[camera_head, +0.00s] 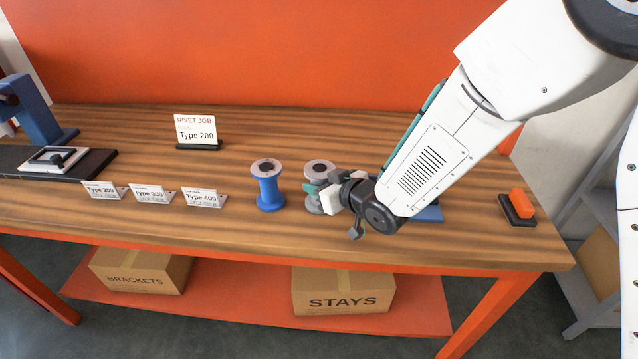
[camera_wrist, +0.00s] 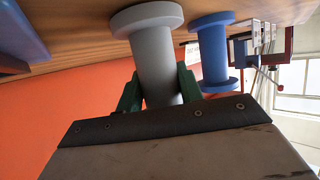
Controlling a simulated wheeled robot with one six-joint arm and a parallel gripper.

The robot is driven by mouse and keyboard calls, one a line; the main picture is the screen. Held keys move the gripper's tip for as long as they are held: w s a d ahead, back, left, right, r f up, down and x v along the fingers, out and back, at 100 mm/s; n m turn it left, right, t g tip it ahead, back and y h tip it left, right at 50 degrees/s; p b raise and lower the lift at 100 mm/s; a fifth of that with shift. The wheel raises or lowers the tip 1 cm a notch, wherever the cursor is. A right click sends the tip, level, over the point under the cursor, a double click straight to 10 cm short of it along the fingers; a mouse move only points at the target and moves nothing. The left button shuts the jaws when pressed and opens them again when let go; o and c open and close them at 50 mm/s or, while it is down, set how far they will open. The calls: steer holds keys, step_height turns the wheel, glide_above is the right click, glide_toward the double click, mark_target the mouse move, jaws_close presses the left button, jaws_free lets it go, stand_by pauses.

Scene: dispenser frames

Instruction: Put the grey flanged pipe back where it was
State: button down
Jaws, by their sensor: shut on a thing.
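The grey flanged pipe (camera_head: 319,167) is upright on or just above the wooden table (camera_head: 240,235), right of a blue flanged pipe (camera_head: 268,190). I cannot tell whether its base touches the table. My gripper (camera_head: 320,190) is shut on its middle from the right and hides part of it. In the wrist view the grey pipe (camera_wrist: 156,55) is between the green fingers of my gripper (camera_wrist: 160,88), with the blue pipe (camera_wrist: 212,50) close beside it, apart from it.
Three small type cards (camera_head: 150,193) and a "Rivet job, Type 200" sign (camera_head: 196,132) stand to the left. A blue press (camera_head: 35,110) is at far left. A blue item (camera_head: 430,213) is partly behind my arm. An orange block on a black base (camera_head: 522,204) is at right.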

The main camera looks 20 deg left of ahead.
steer(key=c, duration=0.9)
jaws_free()
steer(key=shift+f, duration=0.1)
steer(key=shift+r, duration=0.2)
steer(key=v, duration=1.2)
